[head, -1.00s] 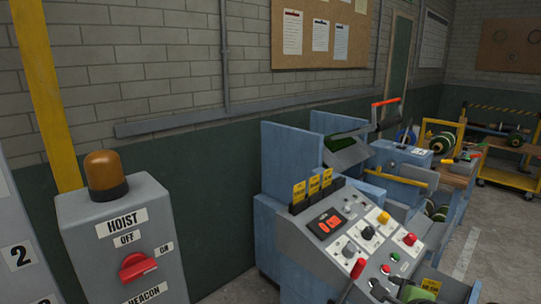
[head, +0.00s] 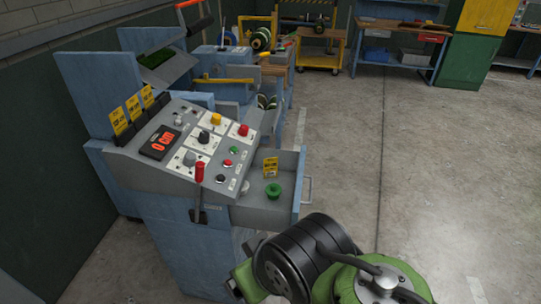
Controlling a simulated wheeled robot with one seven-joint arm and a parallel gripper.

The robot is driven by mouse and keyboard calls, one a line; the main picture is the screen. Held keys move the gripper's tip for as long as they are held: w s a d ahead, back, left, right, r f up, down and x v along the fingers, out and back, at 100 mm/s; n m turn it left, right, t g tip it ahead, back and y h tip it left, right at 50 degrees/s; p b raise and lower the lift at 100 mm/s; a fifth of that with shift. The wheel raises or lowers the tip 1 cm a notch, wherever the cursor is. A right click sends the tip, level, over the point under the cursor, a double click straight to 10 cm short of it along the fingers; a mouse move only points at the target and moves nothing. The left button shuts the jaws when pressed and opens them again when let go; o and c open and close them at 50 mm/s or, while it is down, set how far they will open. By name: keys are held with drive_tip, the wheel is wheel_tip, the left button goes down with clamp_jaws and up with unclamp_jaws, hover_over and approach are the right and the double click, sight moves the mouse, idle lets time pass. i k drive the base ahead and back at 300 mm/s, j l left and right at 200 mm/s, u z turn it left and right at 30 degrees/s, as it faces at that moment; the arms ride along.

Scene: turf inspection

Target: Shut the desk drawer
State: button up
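The desk drawer (head: 252,211) is a grey tray pulled out from the right side of the blue control desk (head: 183,240). Its blue front panel (head: 299,182) carries a metal handle (head: 308,188) on the outer face. Inside the drawer are a green knob-like object (head: 273,190) and a yellow tag (head: 270,166). My green and black arm shows at the bottom right, in front of the drawer and lower in the picture. My gripper's fingertips cannot be made out, so its state is unclear.
The sloped panel (head: 180,150) holds buttons, a red-handled lever (head: 199,173) and a red display. Yellow tags stand at its left. Open concrete floor (head: 420,180) lies to the right of the drawer. A yellow cart (head: 322,50) and a workbench (head: 403,35) stand farther back.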

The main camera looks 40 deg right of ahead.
sight(254, 211)
drive_tip(key=l+z, duration=0.3)
drive_tip(key=l, duration=0.35)
drive_tip(key=i+l+z, duration=0.25)
drive_tip(key=l, duration=0.35)
drive_tip(key=i+j, duration=0.2)
drive_tip(key=j, duration=0.15)
drive_tip(key=i+j+u, duration=0.15)
drive_tip(key=i+j, duration=0.1)
drive_tip(key=j, duration=0.05)
